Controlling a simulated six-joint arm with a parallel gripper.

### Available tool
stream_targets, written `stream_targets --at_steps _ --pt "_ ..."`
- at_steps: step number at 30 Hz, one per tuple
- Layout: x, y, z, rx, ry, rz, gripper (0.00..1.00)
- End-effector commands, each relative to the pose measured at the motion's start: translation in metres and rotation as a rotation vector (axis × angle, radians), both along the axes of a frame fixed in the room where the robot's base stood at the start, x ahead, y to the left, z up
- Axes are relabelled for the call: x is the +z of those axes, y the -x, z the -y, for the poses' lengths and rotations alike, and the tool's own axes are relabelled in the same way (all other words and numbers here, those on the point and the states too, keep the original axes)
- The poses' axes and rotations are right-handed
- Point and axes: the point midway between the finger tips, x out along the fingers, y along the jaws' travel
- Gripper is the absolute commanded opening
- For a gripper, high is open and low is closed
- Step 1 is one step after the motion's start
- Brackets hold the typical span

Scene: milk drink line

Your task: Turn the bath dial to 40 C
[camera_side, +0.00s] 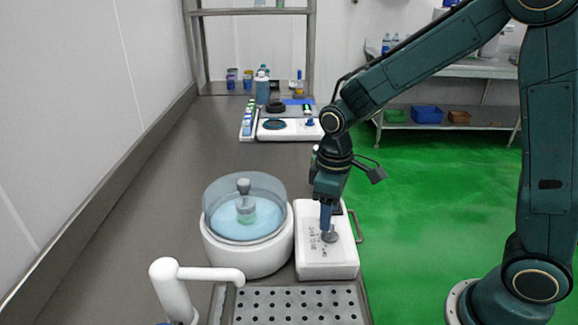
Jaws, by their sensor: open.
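The water bath (250,250) is a round white tub with a clear rim and blue water, left of my gripper. A small bottle-like item with a grey knob (243,186) stands in it. A white control box (312,262) sits right beside the bath. A grey round dial (330,237) is on its top, with small dark marks around it. My gripper (327,226) points down over the dial, its blue fingers at or just above it. The jaws are open. Whether they touch the dial cannot be told, and the dial's setting is too small to read.
A white curved pipe (190,273) stands at the front left. A perforated metal drain plate (300,305) lies in front of the box. Farther back on the counter are a white device (290,130), a vial rack (248,122) and bottles. The counter's left middle is clear.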

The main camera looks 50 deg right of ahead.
Motion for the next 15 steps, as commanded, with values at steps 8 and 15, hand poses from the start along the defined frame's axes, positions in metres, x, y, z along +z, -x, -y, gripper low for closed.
stream_targets --at_steps 8,15 --pt "-0.033 0.001 0.0 0.0 0.0 -0.003 0.53" --pt "-0.041 0.0 0.0 0.0 0.0 0.0 0.53"
